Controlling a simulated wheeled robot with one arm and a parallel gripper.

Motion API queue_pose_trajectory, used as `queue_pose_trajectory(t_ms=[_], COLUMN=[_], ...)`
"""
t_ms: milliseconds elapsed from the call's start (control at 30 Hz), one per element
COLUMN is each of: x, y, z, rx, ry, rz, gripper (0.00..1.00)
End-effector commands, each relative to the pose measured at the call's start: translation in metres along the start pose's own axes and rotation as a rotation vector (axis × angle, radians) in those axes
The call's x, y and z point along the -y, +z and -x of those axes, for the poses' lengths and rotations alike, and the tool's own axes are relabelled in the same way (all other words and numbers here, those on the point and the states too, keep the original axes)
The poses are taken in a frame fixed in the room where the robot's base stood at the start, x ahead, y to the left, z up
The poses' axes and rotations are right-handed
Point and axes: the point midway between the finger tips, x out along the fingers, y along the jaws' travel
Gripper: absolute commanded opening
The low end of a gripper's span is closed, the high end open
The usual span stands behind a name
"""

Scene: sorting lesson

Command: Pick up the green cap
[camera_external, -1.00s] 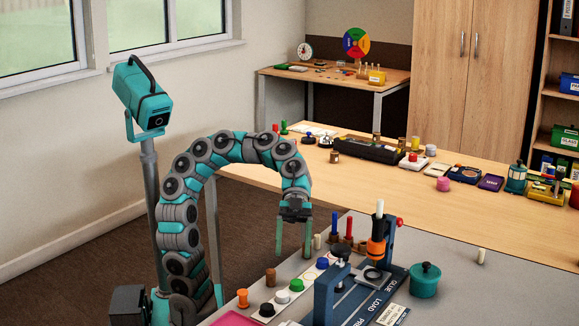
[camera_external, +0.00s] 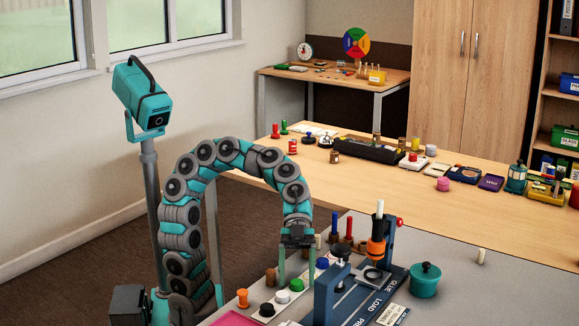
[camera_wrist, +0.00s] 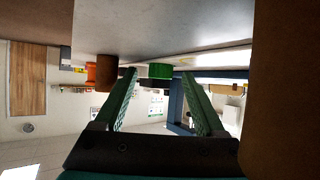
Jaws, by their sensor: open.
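The green cap (camera_external: 296,285) sits in a row of caps on the grey table, between the white cap (camera_external: 282,297) and the blue cap (camera_external: 322,263). My gripper (camera_external: 297,274) points down above the green cap, with its two fingers spread and nothing between them. In the wrist view, the green cap (camera_wrist: 160,71) shows beyond and between the open fingertips of my gripper (camera_wrist: 159,74). I cannot tell whether either finger touches it.
A black cap (camera_external: 267,310) is nearer in the row. A brown peg (camera_external: 270,277) and an orange peg (camera_external: 242,298) stand to the left. A blue press (camera_external: 333,293) stands close on the right. A teal pot (camera_external: 425,280) is farther right.

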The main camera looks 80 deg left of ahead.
Motion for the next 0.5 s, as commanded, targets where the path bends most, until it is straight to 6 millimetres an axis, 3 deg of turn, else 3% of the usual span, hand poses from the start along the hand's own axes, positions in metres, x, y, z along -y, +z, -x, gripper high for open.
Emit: queue_pose_trajectory(t_ms=[67, 500], x=[0.0002, 0.0004], y=[-0.0001, -0.0002], z=[0.0003, 0.0007], rx=[0.0, 0.0], ry=[-0.001, -0.002], rz=[0.0, 0.0], gripper=[0.7, 0.2])
